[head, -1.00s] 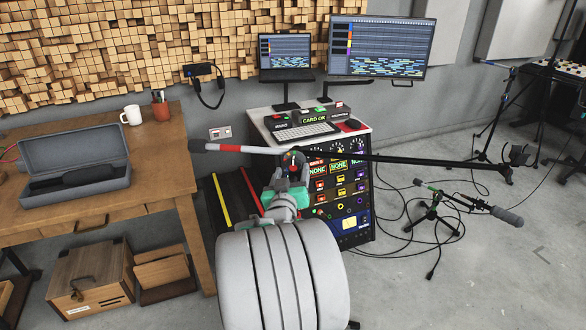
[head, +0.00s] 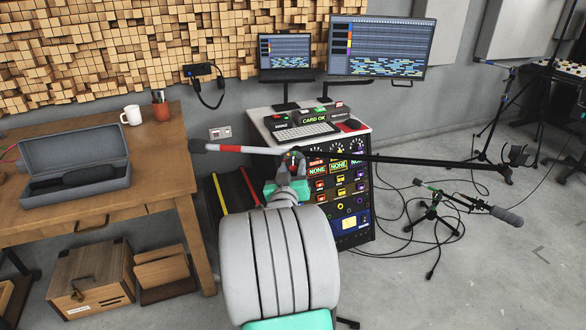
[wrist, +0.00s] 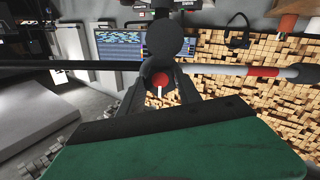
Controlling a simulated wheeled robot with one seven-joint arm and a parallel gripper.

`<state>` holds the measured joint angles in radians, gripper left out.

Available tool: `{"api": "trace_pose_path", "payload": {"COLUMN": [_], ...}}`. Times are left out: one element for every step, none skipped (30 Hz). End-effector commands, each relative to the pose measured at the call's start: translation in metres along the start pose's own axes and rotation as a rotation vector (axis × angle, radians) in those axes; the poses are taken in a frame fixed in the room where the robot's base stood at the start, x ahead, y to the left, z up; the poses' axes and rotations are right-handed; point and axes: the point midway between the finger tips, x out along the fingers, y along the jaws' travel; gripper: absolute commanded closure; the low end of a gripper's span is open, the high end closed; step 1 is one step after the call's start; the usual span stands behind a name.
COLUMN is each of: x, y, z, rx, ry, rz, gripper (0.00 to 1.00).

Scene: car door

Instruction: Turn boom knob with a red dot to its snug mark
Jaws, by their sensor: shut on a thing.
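The boom pole (head: 430,161) runs across the head view, with a white and red section at its left end. Its clutch sits in the middle, where my gripper (head: 291,167) is closed around the knob. In the wrist view the knob (wrist: 162,80) shows a red face with a white line, between the two fingers of my gripper (wrist: 161,92). A dark round clutch part (wrist: 167,45) is just above it. My gripper is shut on the knob. The snug mark cannot be made out, and the fingers hide the knob's sides.
A rack with a control desk (head: 345,190) stands right behind the clutch. A wooden table (head: 150,150) with an open grey case (head: 75,170) is at left. A small microphone stand (head: 432,212) and cables lie on the floor at right.

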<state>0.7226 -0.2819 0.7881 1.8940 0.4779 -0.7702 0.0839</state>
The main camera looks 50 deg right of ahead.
Motion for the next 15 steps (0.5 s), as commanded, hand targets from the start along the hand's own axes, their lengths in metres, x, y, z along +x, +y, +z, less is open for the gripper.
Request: {"api": "trace_pose_path", "payload": {"x": [-0.0001,-0.0001,-0.0001,-0.0001,-0.0001,-0.0001,-0.0001,-0.0001,-0.0001,-0.0001,-0.0001,-0.0001,-0.0001,-0.0001,-0.0002], "y": [0.0001,0.0001,0.0002,0.0002,0.0002,0.0002,0.0002,0.0002,0.0003,0.0003,0.0003,0.0003,0.0003,0.0003,0.0003], "z": [0.0002,0.0001,0.0002,0.0002,0.0002,0.0002,0.0002,0.0003,0.0003,0.0003,0.0003,0.0004,0.0004,0.0005,0.0006], "rx": [0.000,0.000,0.000,0.000,0.000,0.000,0.000,-0.001,-0.001,-0.003,-0.005,-0.009,-0.014,-0.020,-0.031], "ry": [0.000,0.000,0.000,0.000,0.000,0.000,-0.001,-0.001,-0.001,-0.001,-0.001,-0.001,-0.001,-0.001,-0.001], "rz": [0.000,0.000,0.000,0.000,0.000,0.000,0.000,0.000,0.000,0.001,0.001,0.001,0.001,0.001,0.001], "gripper": [0.85,0.88,0.91,0.93,0.96,0.99,1.00,1.00,1.00,1.00,1.00,1.00,1.00,1.00,1.00]}}
